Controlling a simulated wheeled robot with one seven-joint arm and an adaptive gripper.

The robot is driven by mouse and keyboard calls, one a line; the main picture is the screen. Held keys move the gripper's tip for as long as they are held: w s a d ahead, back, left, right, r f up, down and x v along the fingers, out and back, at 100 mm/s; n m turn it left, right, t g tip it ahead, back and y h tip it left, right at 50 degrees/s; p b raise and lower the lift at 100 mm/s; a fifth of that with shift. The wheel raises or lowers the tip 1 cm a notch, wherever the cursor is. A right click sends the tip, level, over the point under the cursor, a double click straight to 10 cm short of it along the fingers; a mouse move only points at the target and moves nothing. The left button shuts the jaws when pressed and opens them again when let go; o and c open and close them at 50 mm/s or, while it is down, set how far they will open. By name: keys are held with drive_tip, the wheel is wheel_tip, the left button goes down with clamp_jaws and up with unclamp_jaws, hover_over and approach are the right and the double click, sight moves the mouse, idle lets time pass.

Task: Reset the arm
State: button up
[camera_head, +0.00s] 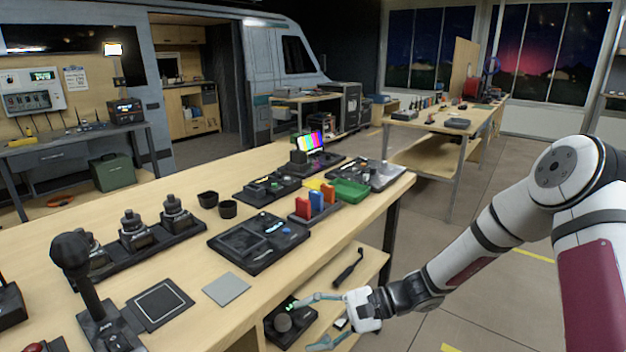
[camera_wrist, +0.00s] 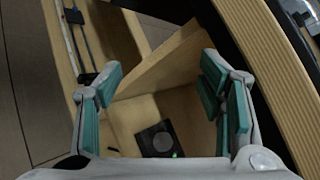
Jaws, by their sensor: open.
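My gripper (camera_head: 318,318) is at the lower right of the head view, at the end of my white arm, low beside the near table's right edge and in front of its lower shelf. In the wrist view my gripper (camera_wrist: 163,95) has its two teal-padded fingers wide apart with nothing between them. Beyond the fingers is the wooden lower shelf with a small black device (camera_wrist: 158,139) on it. In the head view a black device with a round knob (camera_head: 283,323) sits on that shelf, close to the fingers.
The near wooden table (camera_head: 330,232) carries black trays, a joystick (camera_head: 90,285), colored cards (camera_head: 316,203), a green tray (camera_head: 349,190) and a small screen (camera_head: 311,142). A black tool (camera_head: 348,268) lies on the lower shelf. Another table (camera_head: 450,122) stands farther back. Floor to the right is open.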

drive_tip(key=s+d+r+n+t+h, duration=0.1)
drive_tip(key=s+d+r+n+h, duration=0.2)
drive_tip(key=s+d+r+h, duration=0.5)
drive_tip(key=s+d+r+n+t+h, duration=0.1)
drive_tip(key=s+d+r+n+h, duration=0.15)
drive_tip(key=s+d+r, duration=0.7)
drive_tip(key=s+d+r+n+t+h, duration=0.1)
drive_tip(key=s+d+r+n+h, duration=0.2)
drive_tip(key=s, duration=1.1)
wheel_tip(320, 180, up, 16)
drive_tip(key=a+t+p, duration=0.1)
drive_tip(key=t+p, duration=0.1)
drive_tip(key=p, duration=1.1)
drive_tip(key=shift+w+f+h, duration=0.2)
drive_tip(key=shift+w+h, duration=0.2)
drive_tip(key=shift+h, duration=0.05)
